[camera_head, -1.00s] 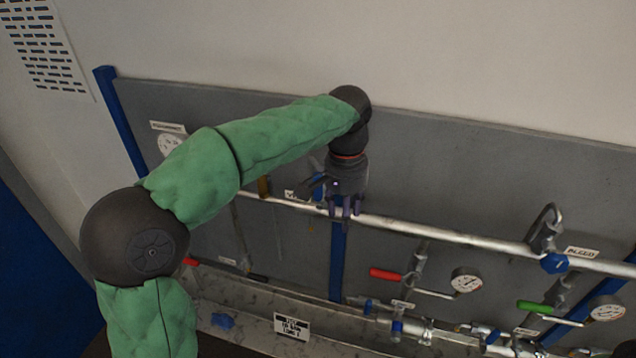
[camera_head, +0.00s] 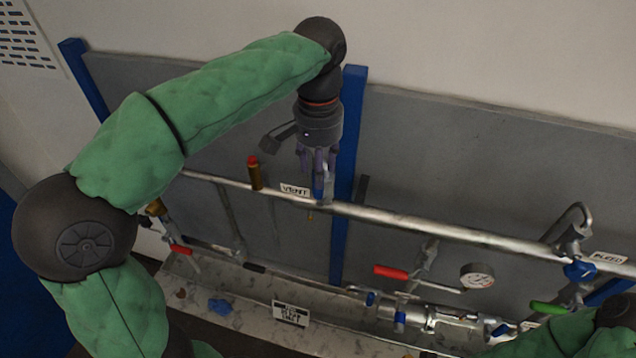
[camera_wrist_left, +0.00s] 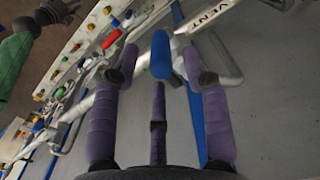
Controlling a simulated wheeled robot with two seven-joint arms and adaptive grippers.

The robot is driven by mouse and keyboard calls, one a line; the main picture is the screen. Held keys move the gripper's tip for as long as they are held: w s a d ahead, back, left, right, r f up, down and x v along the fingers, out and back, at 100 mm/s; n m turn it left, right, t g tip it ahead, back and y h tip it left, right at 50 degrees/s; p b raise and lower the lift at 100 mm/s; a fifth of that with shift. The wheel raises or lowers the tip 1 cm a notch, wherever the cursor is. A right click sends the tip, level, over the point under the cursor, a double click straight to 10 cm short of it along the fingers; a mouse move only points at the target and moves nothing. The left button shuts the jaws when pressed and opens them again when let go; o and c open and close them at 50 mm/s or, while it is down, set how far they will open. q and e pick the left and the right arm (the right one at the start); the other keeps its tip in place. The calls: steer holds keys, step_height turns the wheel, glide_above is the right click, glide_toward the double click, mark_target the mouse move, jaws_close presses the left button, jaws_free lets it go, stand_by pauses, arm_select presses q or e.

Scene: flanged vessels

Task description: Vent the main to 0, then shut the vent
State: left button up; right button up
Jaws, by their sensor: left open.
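The VENT label (camera_head: 295,190) sits on the long silver pipe (camera_head: 400,222). Beside it is the vent's blue handle (camera_head: 319,182), which also shows in the left wrist view (camera_wrist_left: 161,56). My left gripper (camera_head: 318,172) is open above the pipe, pointing down. Its purple fingers stand on either side of the blue handle, with gaps visible in the wrist view. A round gauge (camera_head: 478,277) hangs below the pipe; its reading is too small to tell. I cannot tell which gauge is the main's.
A BLEED label (camera_head: 609,258) and blue-handled valve (camera_head: 580,271) are at the right. Red (camera_head: 391,272) and green (camera_head: 549,308) levers stand lower. A brown, red-topped fitting (camera_head: 254,173) is left of the vent. My right arm is at bottom right.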

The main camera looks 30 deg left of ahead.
mark_target(318, 198)
arm_select(q)
step_height(318, 198, down, 4)
steer(key=shift+f, duration=0.6)
steer(key=shift+w+f, duration=0.1)
steer(key=shift+f, duration=0.15)
jaws_close()
